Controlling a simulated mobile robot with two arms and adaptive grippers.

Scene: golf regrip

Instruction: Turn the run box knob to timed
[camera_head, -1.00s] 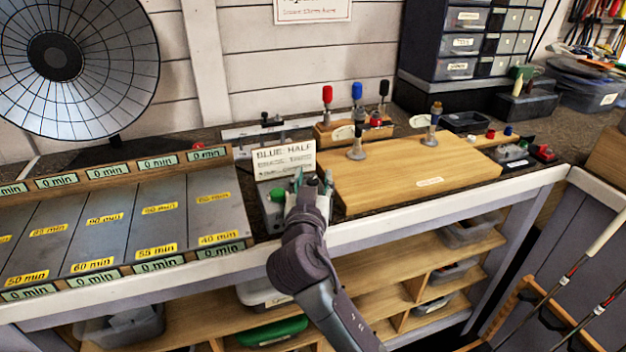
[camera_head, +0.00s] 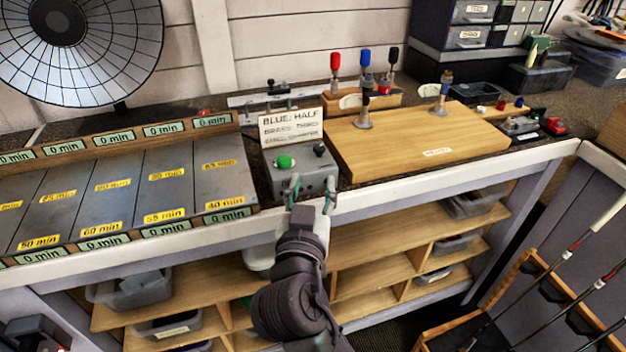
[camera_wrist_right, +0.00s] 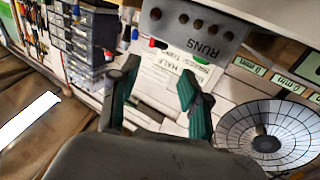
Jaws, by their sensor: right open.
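The run box (camera_head: 304,178) is a small grey box on the bench, with a green button (camera_head: 284,162) on top at left and a dark knob (camera_head: 320,149) at its back right. My right gripper (camera_head: 310,192) is open and empty at the box's front, its two green fingers spread apart and pointing toward it. I cannot tell whether they touch the box. In the right wrist view, the fingers (camera_wrist_right: 160,78) frame the sign, and a grey panel marked RUNS (camera_wrist_right: 205,48) shows upside down beyond them. The knob's pointer setting is too small to read. My left gripper is not seen.
A sign (camera_head: 291,127) reading "BLUE: HALF" stands behind the box. A wooden board (camera_head: 420,150) with upright clamps lies close on the right. Grey panels with minute labels (camera_head: 165,188) lie on the left. A large round mesh dish (camera_head: 85,50) stands behind them.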

